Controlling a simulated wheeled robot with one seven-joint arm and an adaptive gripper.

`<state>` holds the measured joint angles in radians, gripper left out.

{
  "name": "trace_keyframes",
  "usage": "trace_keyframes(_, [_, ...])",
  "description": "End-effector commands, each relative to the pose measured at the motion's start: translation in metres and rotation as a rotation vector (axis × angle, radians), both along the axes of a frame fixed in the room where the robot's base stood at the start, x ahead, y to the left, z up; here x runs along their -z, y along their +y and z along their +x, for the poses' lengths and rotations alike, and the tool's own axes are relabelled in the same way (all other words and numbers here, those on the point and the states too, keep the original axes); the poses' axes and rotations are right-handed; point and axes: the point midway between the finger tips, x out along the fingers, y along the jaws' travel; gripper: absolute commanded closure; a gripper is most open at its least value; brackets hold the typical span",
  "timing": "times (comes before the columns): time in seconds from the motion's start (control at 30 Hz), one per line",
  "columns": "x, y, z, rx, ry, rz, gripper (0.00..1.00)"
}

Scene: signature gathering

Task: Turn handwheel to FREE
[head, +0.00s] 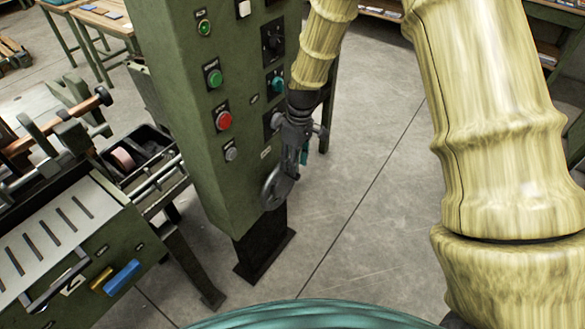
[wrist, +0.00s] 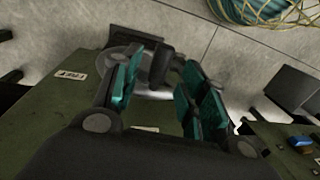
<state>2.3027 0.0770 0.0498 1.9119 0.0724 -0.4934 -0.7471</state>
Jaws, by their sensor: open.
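The handwheel (head: 277,187) is a grey metal disc low on the face of the green control cabinet (head: 185,110). In the wrist view the handwheel (wrist: 150,91) lies beyond and partly between my fingers, with a dark grip or knob standing up from it. My gripper (head: 297,160) is open beside the handwheel, and its teal finger pads show apart in the wrist view (wrist: 163,70). The dark grip appears between the fingertips, but I cannot tell whether they touch it. My fingers and wrist hide part of the wheel. A white label (wrist: 70,75) sits beside the wheel; its text is not clearly legible.
The cabinet carries a red button (head: 223,120), green buttons (head: 214,77) and dark knobs (head: 272,40) above the wheel. A machine bench (head: 105,240) with handles and a blue grip stands at left. Concrete floor (head: 365,130) is clear right of the cabinet.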

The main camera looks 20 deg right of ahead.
Motion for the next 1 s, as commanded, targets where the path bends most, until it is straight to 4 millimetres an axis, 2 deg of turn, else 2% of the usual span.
trace_keyframes(0.1, [0.015,0.003,-0.002,-0.001,0.003,0.000,0.57])
trace_keyframes(0.3, [0.031,0.006,-0.003,-0.003,0.001,0.000,0.57])
trace_keyframes(0.7, [0.035,0.007,-0.003,-0.004,0.000,0.000,0.57])
trace_keyframes(0.93, [0.035,0.007,-0.003,-0.003,0.000,0.000,0.99])
trace_keyframes(1.0, [0.035,0.007,-0.003,-0.003,0.000,0.000,1.00])
